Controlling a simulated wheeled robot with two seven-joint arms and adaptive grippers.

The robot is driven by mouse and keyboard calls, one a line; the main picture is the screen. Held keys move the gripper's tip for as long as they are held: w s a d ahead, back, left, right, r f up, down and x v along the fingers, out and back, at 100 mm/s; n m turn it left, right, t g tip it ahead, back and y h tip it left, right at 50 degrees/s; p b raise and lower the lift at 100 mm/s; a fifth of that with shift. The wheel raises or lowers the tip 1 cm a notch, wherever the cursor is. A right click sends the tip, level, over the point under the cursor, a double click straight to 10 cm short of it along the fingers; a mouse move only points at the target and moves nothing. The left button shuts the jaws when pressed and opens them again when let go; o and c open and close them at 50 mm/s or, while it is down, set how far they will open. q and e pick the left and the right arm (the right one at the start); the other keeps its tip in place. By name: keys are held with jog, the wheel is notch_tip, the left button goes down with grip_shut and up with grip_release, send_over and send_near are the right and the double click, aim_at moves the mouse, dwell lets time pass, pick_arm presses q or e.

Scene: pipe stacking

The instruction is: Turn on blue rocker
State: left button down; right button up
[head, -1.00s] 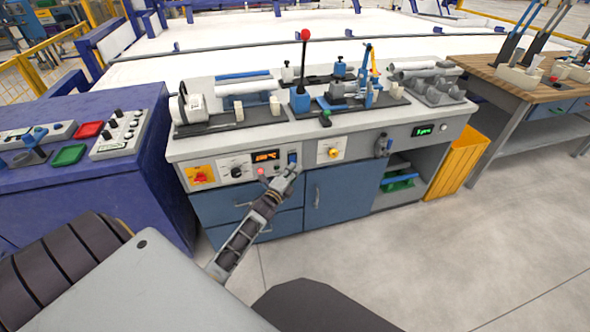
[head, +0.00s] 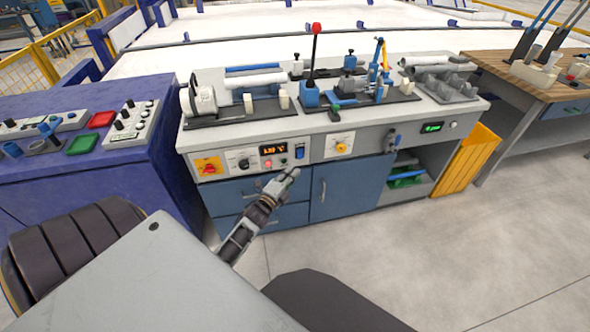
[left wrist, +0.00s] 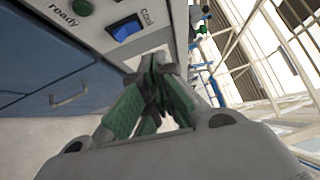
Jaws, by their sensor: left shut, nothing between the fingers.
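My right gripper is not in view.
On the same panel are a red-on-yellow knob (head: 208,166), a black dial (head: 244,163), a red light (head: 268,164) and a yellow knob (head: 341,148). Fixtures and a red-topped lever (head: 316,28) stand on the benchtop. Floor in front is free.

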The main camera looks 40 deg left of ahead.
pick_arm(q)
jog(key=shift+s+r, duration=0.1)
jog(key=shift+s, duration=0.75)
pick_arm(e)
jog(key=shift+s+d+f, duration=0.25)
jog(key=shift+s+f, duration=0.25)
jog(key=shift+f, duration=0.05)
pick_arm(q)
jog(key=shift+d, duration=0.1)
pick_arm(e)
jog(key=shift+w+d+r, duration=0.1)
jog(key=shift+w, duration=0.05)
